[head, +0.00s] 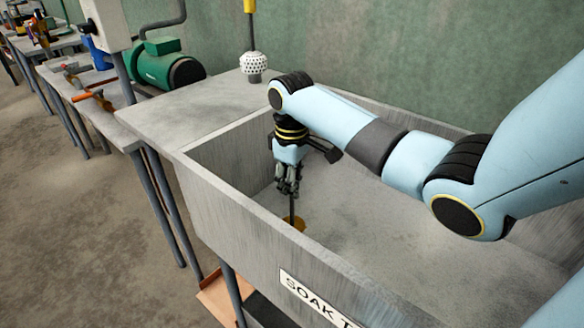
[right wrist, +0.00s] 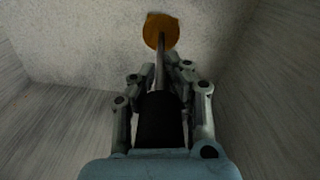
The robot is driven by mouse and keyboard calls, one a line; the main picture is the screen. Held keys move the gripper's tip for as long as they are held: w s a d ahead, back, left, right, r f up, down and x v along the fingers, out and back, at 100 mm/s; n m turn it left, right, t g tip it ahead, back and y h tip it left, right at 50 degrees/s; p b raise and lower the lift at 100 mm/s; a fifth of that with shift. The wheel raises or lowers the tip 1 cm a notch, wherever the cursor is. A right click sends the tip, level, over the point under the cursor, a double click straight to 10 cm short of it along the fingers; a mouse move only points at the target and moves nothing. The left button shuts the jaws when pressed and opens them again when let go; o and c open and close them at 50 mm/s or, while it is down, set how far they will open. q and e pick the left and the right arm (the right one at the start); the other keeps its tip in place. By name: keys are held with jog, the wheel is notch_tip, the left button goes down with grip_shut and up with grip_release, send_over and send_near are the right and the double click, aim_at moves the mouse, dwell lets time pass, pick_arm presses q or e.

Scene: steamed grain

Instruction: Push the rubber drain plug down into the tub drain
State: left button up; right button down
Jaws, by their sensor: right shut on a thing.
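My right gripper (head: 289,188) reaches down inside the grey soak tub (head: 225,200), pointing at its floor. It is shut on an upright rod (head: 292,208). In the right wrist view the rod (right wrist: 160,55) runs from a thick dark part (right wrist: 160,120) between the fingers to an amber round disc (right wrist: 161,31) on the tub floor. The disc also shows in the head view (head: 299,224), partly hidden by the tub's front wall. I cannot tell whether the disc is the plug or the drain, nor whether the rod touches it. My left gripper is out of view.
The tub walls stand close around my right gripper, and its front wall carries a "SOAK T..." label (head: 318,299). A flat grey ledge (head: 190,110) lies left of the tub. A green motor (head: 165,65) stands farther left.

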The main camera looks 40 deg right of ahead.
jog(key=shift+f, duration=0.3)
jog(key=c, duration=1.3)
grip_release()
notch_tip(320, 180, up, 12)
jog(key=shift+r, duration=0.1)
notch_tip(320, 180, up, 5)
jog(key=p, duration=0.6)
jog(key=shift+p, duration=0.3)
